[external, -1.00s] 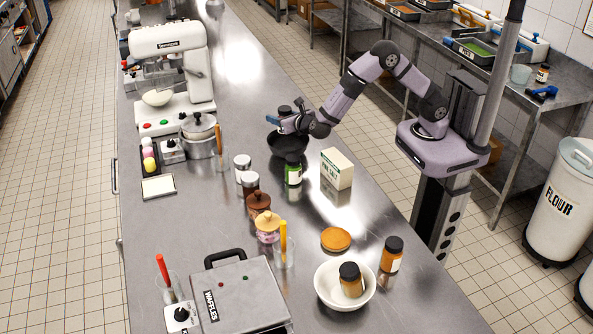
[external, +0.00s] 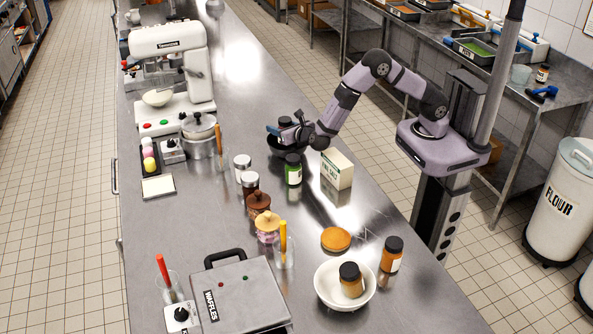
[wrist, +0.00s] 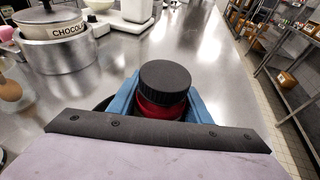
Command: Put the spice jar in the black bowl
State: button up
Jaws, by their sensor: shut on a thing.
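The spice jar, with a black ribbed lid (wrist: 165,74) and a red body (wrist: 160,107), is between the blue fingers of my gripper (external: 283,130). In the external view its dark lid (external: 285,120) shows just above the fingers. The jar looks upright. My gripper is shut on it, low over the black bowl (external: 279,151). The jar's lower part is hidden by the fingers and wrist, so I cannot tell whether it touches the bowl's bottom. A bit of dark rim shows left of the fingers in the wrist view (wrist: 103,103).
A green jar (external: 293,171) stands close in front of the bowl, with a salt box (external: 337,170) to its right. A white bowl (external: 323,292) holding a jar and another orange jar (external: 391,255) are nearer. A pot (external: 201,143) and mixer (external: 170,60) stand left.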

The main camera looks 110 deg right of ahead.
jog(key=shift+s+f, duration=0.15)
jog(key=shift+f, duration=0.35)
jog(key=o, duration=1.2)
jog(key=shift+s+f, duration=0.1)
jog(key=shift+f, duration=0.05)
jog(key=shift+o, duration=0.2)
jog(key=shift+a, duration=0.1)
jog(key=shift+r, duration=0.4)
jog(key=v, duration=0.4)
jog(key=b+v, duration=0.1)
jog(key=v, duration=0.3)
jog(key=r+b+v, duration=0.1)
jog(key=v, duration=0.2)
jog(key=shift+a+r, duration=0.1)
jog(key=shift+a, duration=0.2)
